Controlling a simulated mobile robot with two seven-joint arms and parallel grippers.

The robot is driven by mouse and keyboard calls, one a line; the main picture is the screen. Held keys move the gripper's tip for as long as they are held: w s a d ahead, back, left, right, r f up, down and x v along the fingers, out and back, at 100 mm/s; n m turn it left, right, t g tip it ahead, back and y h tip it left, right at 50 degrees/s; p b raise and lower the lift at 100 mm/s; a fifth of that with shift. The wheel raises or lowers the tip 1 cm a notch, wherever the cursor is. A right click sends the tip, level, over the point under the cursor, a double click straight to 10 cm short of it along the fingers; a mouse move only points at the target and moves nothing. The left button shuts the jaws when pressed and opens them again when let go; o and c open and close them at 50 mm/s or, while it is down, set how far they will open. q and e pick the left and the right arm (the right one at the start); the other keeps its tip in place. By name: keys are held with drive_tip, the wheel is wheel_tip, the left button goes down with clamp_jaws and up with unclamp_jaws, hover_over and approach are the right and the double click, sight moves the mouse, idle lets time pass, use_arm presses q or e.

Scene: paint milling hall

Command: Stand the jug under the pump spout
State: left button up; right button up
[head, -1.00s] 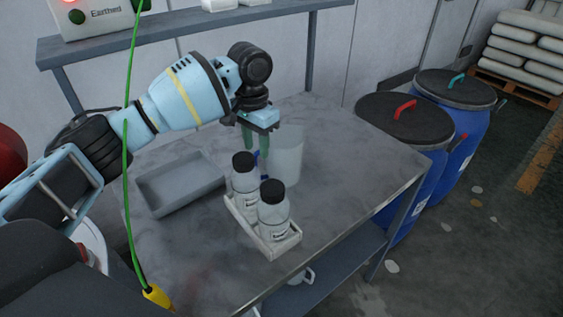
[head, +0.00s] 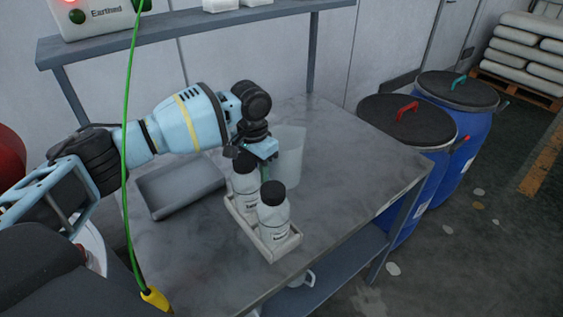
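The jug is a translucent whitish vessel (head: 291,158) standing upright on the grey metal table (head: 340,185). My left gripper (head: 264,172) is low at the jug's left side, between it and the rear bottle. One green finger shows; the other is hidden behind the bottle and wrist. I cannot tell whether the fingers touch the jug or its handle, which is hidden now. No pump spout can be made out. My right gripper is out of view.
A white carrier (head: 266,243) with two black-capped bottles (head: 273,214) stands in front of the jug. A grey tray (head: 180,188) lies left. A green cable (head: 127,180) hangs in front. Blue drums (head: 465,135) stand right of the table. The table's right part is clear.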

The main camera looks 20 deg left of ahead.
use_arm(q)
drive_tip(key=shift+c, duration=0.5)
clamp_jaws()
drive_tip(key=shift+r, duration=0.2)
